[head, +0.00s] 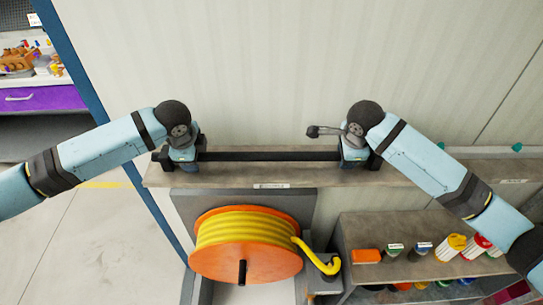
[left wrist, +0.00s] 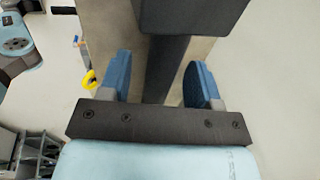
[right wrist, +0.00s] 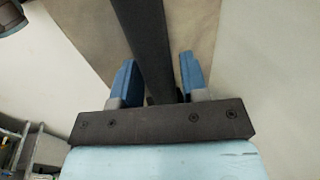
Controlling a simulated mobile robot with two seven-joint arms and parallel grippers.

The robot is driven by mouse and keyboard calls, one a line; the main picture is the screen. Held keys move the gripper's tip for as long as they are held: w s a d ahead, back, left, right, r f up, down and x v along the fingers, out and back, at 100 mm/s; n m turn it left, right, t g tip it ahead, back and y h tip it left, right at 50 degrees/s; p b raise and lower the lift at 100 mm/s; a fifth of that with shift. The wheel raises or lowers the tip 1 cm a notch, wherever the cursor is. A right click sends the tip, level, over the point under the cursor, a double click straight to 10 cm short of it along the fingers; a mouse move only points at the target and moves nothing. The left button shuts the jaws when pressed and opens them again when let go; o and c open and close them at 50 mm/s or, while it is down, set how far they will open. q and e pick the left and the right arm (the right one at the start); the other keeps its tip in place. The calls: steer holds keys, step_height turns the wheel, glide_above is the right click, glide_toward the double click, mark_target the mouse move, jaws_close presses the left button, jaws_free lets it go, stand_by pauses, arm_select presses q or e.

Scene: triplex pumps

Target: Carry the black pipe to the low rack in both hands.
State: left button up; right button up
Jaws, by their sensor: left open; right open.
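The black pipe (head: 270,156) lies level along a long brown shelf (head: 230,178) against the wall, with dark blocks near its ends. My left gripper (head: 184,155) is over the pipe near its left end. In the left wrist view, its open blue fingers (left wrist: 160,82) stand on either side of the pipe (left wrist: 165,68). My right gripper (head: 354,153) is over the pipe near its right end. In the right wrist view, its open fingers (right wrist: 156,78) straddle the pipe (right wrist: 148,45). I cannot tell which structure is the low rack.
An orange reel with yellow hose (head: 243,245) stands below the shelf. A lower rack (head: 375,229) at the right holds several bottles and containers. A blue post (head: 100,110) rises at the left, beside a purple-drawer bench (head: 42,98). The floor at left is clear.

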arm_select(q)
steer(key=shift+f, duration=0.2)
arm_select(e)
steer(key=shift+f, duration=0.2)
arm_select(q)
steer(key=c, duration=0.6)
arm_select(e)
steer(key=c, duration=0.6)
arm_select(q)
jaws_close()
arm_select(e)
jaws_close()
arm_select(q)
steer(key=shift+w+r, duration=0.1)
steer(key=shift+r, duration=0.05)
arm_select(e)
steer(key=shift+w+r, duration=0.1)
steer(key=shift+r, duration=0.05)
